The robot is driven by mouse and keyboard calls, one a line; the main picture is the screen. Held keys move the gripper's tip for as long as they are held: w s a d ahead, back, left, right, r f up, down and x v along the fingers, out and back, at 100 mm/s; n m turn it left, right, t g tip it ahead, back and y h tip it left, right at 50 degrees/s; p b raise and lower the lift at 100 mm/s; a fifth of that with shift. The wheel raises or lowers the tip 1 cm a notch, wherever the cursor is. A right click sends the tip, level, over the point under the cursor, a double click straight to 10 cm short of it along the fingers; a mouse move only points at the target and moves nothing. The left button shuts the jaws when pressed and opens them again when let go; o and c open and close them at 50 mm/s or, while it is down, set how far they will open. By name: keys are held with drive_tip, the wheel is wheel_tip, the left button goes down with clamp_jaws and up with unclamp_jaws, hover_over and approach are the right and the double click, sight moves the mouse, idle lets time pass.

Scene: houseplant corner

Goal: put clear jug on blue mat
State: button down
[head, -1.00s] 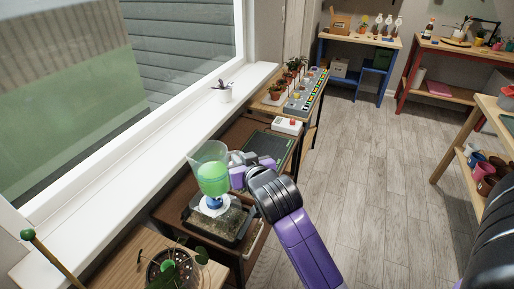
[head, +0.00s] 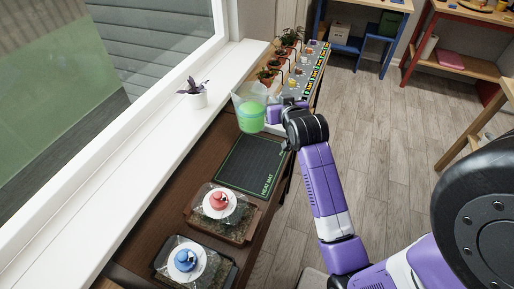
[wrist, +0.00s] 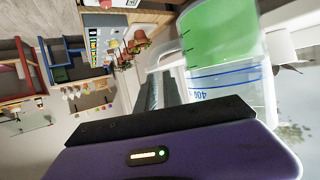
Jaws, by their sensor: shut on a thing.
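My gripper (head: 276,113) is shut on the clear jug (head: 251,116) and holds it upright, with green liquid inside, near the far edge of the dark heat mat. In the wrist view the jug (wrist: 228,80) fills the upper right, with blue graduation marks on its wall and its handle at the jaws. The heat mat (head: 250,165) is black with a green outline and lies bare on the brown bench. I cannot make out a plainly blue mat in these frames.
A tray with a red-knobbed lid (head: 219,203) and one with a blue-knobbed lid (head: 186,260) stand on the near bench. Small potted plants (head: 271,72) and a grey panel (head: 309,68) stand beyond the jug. A white pot (head: 195,98) sits on the windowsill.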

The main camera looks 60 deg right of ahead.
drive_tip(key=f, duration=1.9)
drive_tip(key=shift+d+f, duration=0.3)
drive_tip(key=shift+f, duration=0.1)
drive_tip(key=shift+f, duration=0.1)
drive_tip(key=c, duration=1.9)
unclamp_jaws()
drive_tip(key=shift+f, duration=0.2)
drive_tip(key=shift+c, duration=0.2)
drive_tip(key=o, duration=0.4)
drive_tip(key=shift+o, duration=0.2)
drive_tip(key=shift+r, duration=0.1)
